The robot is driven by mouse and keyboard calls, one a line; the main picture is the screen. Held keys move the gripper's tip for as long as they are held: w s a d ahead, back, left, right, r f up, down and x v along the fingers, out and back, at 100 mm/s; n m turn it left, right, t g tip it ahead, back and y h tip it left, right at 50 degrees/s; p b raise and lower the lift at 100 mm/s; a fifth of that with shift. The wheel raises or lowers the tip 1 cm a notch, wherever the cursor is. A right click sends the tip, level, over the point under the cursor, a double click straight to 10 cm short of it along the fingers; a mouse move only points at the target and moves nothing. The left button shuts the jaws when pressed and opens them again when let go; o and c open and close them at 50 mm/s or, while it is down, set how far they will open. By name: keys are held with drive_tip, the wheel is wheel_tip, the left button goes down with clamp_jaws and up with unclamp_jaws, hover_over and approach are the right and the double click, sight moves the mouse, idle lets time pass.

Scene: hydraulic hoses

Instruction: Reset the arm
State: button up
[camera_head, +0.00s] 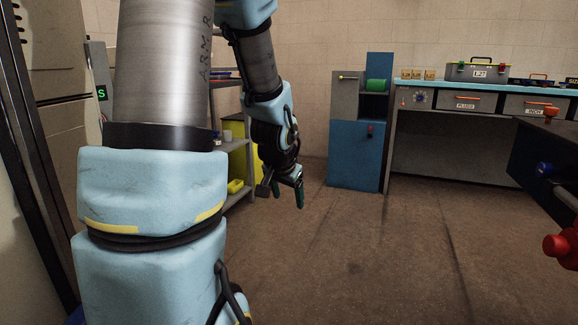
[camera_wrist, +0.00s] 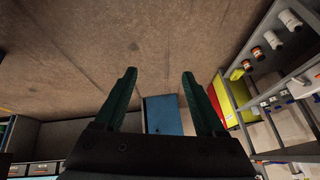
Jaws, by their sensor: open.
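My arm fills the left of the head view, with light blue joints and grey metal links. My gripper (camera_head: 288,194) hangs at its end, pointing down over the open floor, near the middle of the picture. In the wrist view my gripper (camera_wrist: 160,98) shows two dark green fingers spread apart. Nothing is between them but the view of the floor and a blue cabinet behind. The gripper touches nothing.
A blue cabinet (camera_head: 354,155) stands at the back wall beside a workbench (camera_head: 440,88) with drawers. A shelf rack (camera_wrist: 268,92) with yellow bins is behind my arm. A red part (camera_head: 556,246) juts in at right. The brown floor (camera_head: 370,260) between is clear.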

drive_tip(key=s+a+f+n+g+y, duration=0.1)
drive_tip(key=s+a+n+g, duration=0.15)
drive_tip(key=s, duration=0.45)
drive_tip(key=s+a+f+n+g, duration=0.2)
drive_tip(key=s+a+n, duration=0.15)
drive_tip(key=s, duration=0.45)
wheel_tip(320, 180, up, 30)
drive_tip(key=w+m+p, duration=0.1)
drive_tip(key=p, duration=2.8)
drive_tip(key=shift+a+f, duration=0.15)
drive_tip(key=shift+a, duration=0.05)
